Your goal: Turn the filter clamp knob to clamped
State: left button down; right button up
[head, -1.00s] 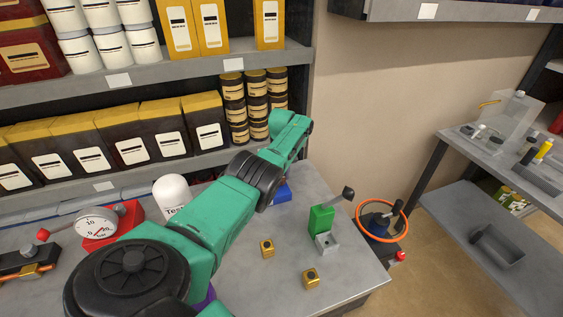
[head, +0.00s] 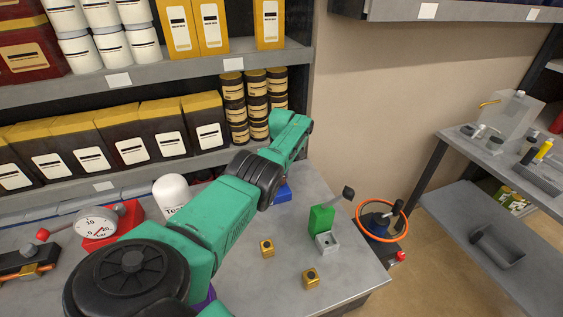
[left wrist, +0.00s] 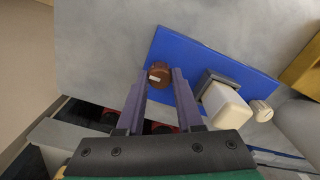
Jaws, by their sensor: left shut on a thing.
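In the left wrist view, a round brown knob (left wrist: 160,75) with a white mark sits on a blue base plate (left wrist: 205,62). My left gripper (left wrist: 160,77) has its two purple fingers on either side of the knob and is shut on it. A cream block (left wrist: 226,108) in a grey holder and a small round cream cap (left wrist: 262,110) are on the same plate. In the head view, only an edge of the blue plate (head: 283,194) shows. My green left arm hides the knob and the gripper there. My right gripper is not in view.
A gauge on a red base (head: 95,225) and a white bottle (head: 171,196) stand left of my arm. Loaded shelves stand close behind. The bench between is clear.

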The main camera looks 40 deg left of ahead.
pick_arm(q)
jog(key=c, duration=0.8)
grip_release()
jog(key=shift+w+a+r, duration=0.1)
jog(key=shift+a+r, duration=0.05)
jog(key=shift+r, duration=0.05)
jog(key=shift+o, duration=1.2)
jog(key=shift+f, duration=0.1)
notch_tip(320, 180, up, 6)
jog(key=p, duration=0.3)
jog(key=shift+p, duration=0.4)
notch_tip(320, 180, up, 9)
jog(key=b, duration=0.2)
jog(key=shift+f, duration=0.2)
